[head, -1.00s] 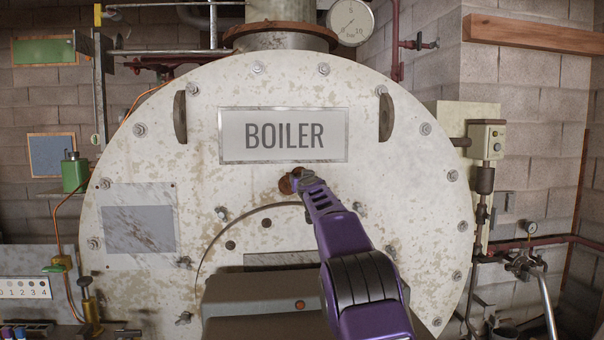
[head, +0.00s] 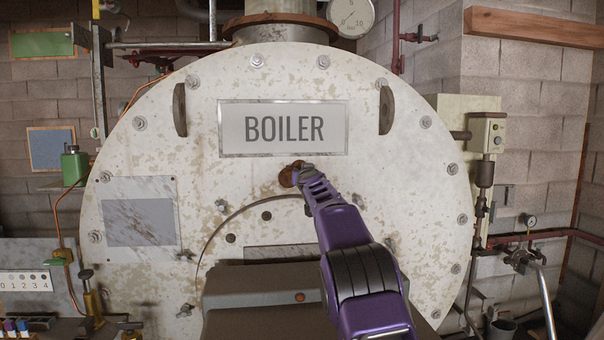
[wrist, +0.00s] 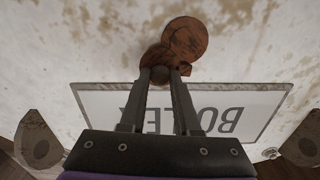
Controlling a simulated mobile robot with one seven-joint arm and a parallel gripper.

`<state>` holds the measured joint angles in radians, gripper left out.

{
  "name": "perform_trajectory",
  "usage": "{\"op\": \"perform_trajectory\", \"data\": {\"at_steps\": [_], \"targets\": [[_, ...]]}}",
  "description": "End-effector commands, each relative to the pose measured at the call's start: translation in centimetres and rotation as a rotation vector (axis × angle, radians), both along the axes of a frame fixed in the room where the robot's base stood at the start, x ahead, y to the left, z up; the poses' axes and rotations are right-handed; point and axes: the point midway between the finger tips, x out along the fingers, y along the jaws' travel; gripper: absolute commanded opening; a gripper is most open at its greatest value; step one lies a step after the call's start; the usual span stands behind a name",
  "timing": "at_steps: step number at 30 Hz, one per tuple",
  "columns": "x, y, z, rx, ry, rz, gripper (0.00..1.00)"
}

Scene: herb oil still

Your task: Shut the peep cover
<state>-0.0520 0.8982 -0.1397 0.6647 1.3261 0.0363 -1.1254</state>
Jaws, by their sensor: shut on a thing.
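The peep cover is at a pair of overlapping rusty round pieces on the boiler front, below the BOILER plate. In the head view one rusty disc (head: 288,177) shows at the left of my gripper (head: 301,172), partly hidden by it. In the wrist view, which is upside down, a larger rusty disc (wrist: 186,38) overlaps a darker round piece (wrist: 153,56). I cannot tell for sure which one is the cover and how much of the peep hole is covered. My gripper (wrist: 160,76) is shut on a small round knob (wrist: 160,74) in front of the darker piece.
The boiler (head: 400,200) has a white, stained front with bolts around its rim. The BOILER plate (head: 283,128) is just above my gripper. An arched door outline with a grey housing (head: 260,285) is below. Two dark lugs flank the plate.

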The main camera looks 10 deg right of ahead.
Motion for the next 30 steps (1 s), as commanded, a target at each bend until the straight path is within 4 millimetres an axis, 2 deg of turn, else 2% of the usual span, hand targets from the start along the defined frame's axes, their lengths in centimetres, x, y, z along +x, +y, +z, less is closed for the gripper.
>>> {"op": "perform_trajectory", "data": {"at_steps": [11,30], "targets": [[0.0,0.1,-0.8,0.204,0.000,0.000,0.00],[0.0,1.4,-2.4,0.807,-0.001,0.000,0.00]]}}
